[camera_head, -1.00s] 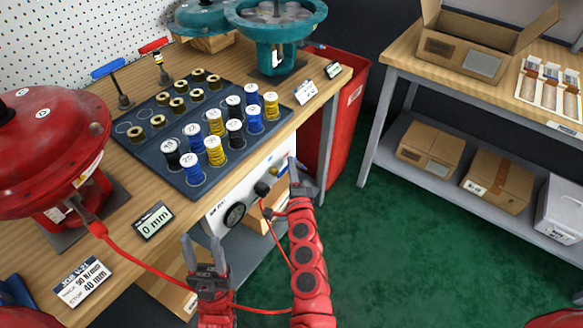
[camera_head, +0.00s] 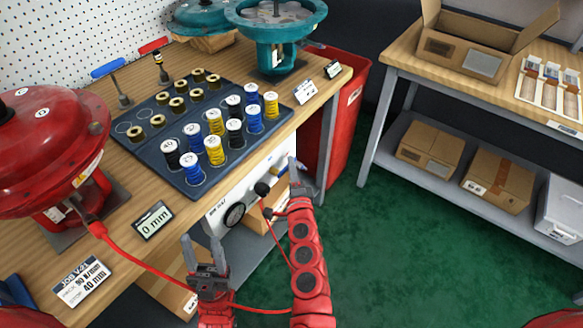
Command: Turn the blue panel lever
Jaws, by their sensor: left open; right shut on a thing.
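A white panel (camera_head: 222,212) hangs under the front edge of the workbench, with a round black gauge (camera_head: 234,215) and a black knob (camera_head: 262,188). A small bit of the blue lever (camera_head: 286,173) shows at the panel's right end; the rest is hidden behind my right gripper (camera_head: 296,176). The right gripper is shut on the lever, though the contact itself is mostly hidden. My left gripper (camera_head: 206,254) is open and empty, below and to the left of the gauge, in front of the bench.
A red actuator (camera_head: 45,140) stands at left on the bench, with a red hose (camera_head: 150,266) running past my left gripper. A tray (camera_head: 165,115) holds several spools. A red bin (camera_head: 345,125) stands just right of the panel. Green floor (camera_head: 420,250) is clear at right.

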